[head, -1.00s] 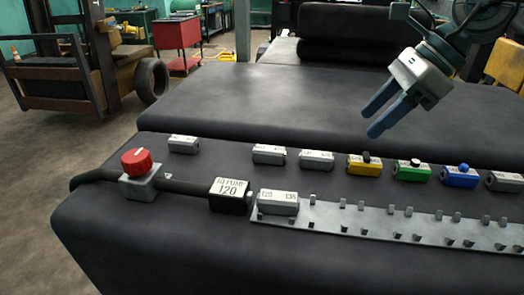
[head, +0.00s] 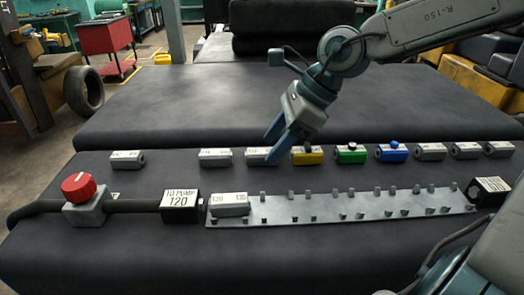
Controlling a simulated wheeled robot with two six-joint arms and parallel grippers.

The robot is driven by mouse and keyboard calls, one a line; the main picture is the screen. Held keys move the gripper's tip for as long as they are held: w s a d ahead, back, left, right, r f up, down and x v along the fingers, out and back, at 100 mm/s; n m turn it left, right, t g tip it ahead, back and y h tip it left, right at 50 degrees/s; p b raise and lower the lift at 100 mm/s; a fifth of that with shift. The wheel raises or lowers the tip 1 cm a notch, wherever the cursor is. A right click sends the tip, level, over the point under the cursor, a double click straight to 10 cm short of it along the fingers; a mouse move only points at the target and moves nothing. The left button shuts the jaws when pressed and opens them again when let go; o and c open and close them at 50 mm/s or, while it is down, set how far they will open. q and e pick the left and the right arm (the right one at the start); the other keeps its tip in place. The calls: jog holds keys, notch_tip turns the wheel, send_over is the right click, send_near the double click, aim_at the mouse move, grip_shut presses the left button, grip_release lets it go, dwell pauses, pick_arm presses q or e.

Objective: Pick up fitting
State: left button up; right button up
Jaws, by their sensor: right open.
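A row of small block fittings lies across the dark padded surface. From the left it has a grey fitting (head: 127,159), another grey one (head: 215,157), a third grey one (head: 258,156), a yellow one (head: 307,157), a green one (head: 350,155), a blue one (head: 392,153) and several grey ones at the right (head: 431,151). My right gripper (head: 271,150) is open and empty, its blue fingers pointing down-left at the third grey fitting and overlapping it in view. Whether they touch it I cannot tell. My left gripper is not in view.
A metal rail with pegs (head: 330,208) lies in front, with a grey fitting (head: 230,204) at its left end. A black "TO PUMP 120" block (head: 180,205) and a red knob (head: 79,186) stand left of it. Another black block (head: 488,191) is at the right end.

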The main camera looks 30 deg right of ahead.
jog(key=shift+x, duration=1.15)
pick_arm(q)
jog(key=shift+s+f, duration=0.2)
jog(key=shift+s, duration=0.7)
pick_arm(e)
jog(key=c, duration=1.1)
jog(key=shift+r, duration=0.1)
